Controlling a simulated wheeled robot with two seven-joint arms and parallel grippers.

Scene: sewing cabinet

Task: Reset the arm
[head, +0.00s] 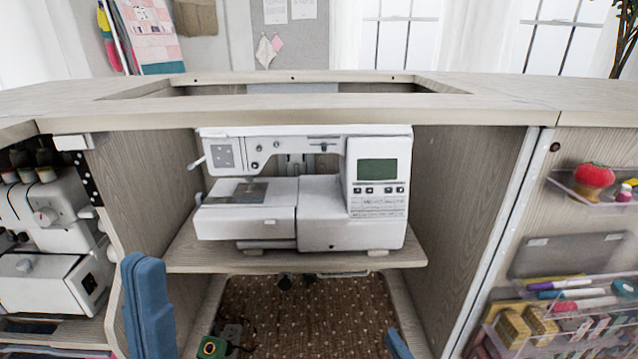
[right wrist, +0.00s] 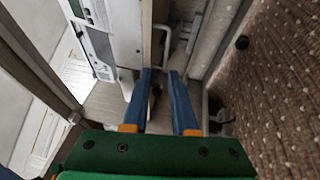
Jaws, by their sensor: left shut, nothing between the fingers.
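My left gripper (head: 143,268), with blue fingers, is at the lower left of the head view. Its fingers are together, with nothing seen between them. It is in front of the cabinet's left side, left of the white sewing machine (head: 325,205). My right gripper (right wrist: 160,78) is seen in the right wrist view with its two blue fingers apart and an empty gap between them. In the head view only a blue tip of it (head: 397,344) shows at the bottom edge. The sewing machine also shows in the right wrist view (right wrist: 98,48).
The machine stands on a wooden shelf (head: 190,256) inside the cabinet, below a tabletop opening (head: 290,78). A serger (head: 45,210) is at the left. The right door (head: 590,145) carries clear racks with a pincushion (head: 594,176) and pens. Brown carpet (head: 310,310) lies below.

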